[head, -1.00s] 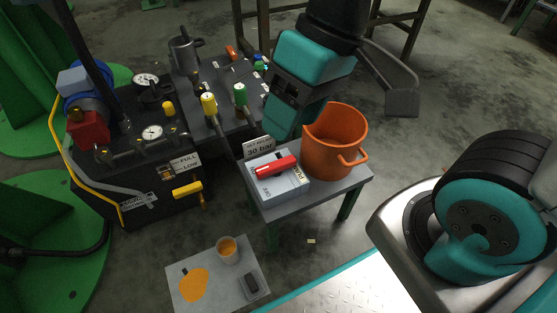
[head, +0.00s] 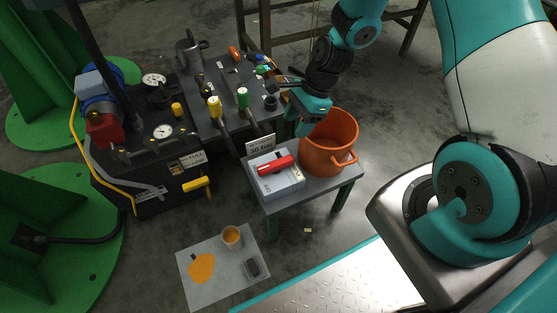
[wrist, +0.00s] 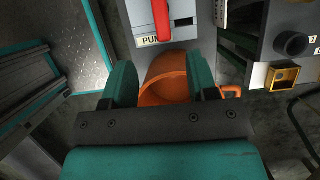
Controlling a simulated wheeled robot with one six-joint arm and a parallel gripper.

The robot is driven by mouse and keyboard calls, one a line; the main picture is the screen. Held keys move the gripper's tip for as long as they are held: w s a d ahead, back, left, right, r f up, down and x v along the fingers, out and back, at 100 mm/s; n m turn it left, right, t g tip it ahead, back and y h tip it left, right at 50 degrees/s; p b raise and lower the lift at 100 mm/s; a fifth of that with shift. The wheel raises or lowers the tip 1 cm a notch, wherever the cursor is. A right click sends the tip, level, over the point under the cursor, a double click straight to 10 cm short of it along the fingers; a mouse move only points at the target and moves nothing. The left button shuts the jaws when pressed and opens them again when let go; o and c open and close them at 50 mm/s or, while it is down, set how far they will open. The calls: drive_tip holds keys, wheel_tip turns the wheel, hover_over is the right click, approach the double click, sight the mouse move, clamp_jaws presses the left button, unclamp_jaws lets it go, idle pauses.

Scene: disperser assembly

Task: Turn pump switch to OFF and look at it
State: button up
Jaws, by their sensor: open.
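The pump switch is a red handle (head: 276,166) on a light grey box (head: 282,183) on the small table. In the head view the handle lies lengthwise across the box top. The wrist view shows the red handle (wrist: 162,16) at the top, beside a partly cut-off "PUM" label (wrist: 155,40). I cannot make out which setting it points to. My gripper (head: 304,122) is above and behind the box, near the orange bucket's left rim.
An orange bucket (head: 325,158) stands right of the switch box on the small table (head: 318,192). A "30 bar" sign (head: 261,145) stands behind the box. The black pump unit (head: 160,185) with gauges and yellow handles is left. A board (head: 205,290) with a cup lies on the floor.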

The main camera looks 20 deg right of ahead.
sight(277, 163)
drive_tip(key=b+x, duration=0.5)
drive_tip(key=x, duration=0.9)
drive_tip(key=shift+a+f, duration=0.25)
drive_tip(key=shift+f, duration=0.05)
drive_tip(key=c, duration=0.9)
drive_tip(key=shift+d, duration=0.3)
drive_tip(key=shift+a, duration=0.2)
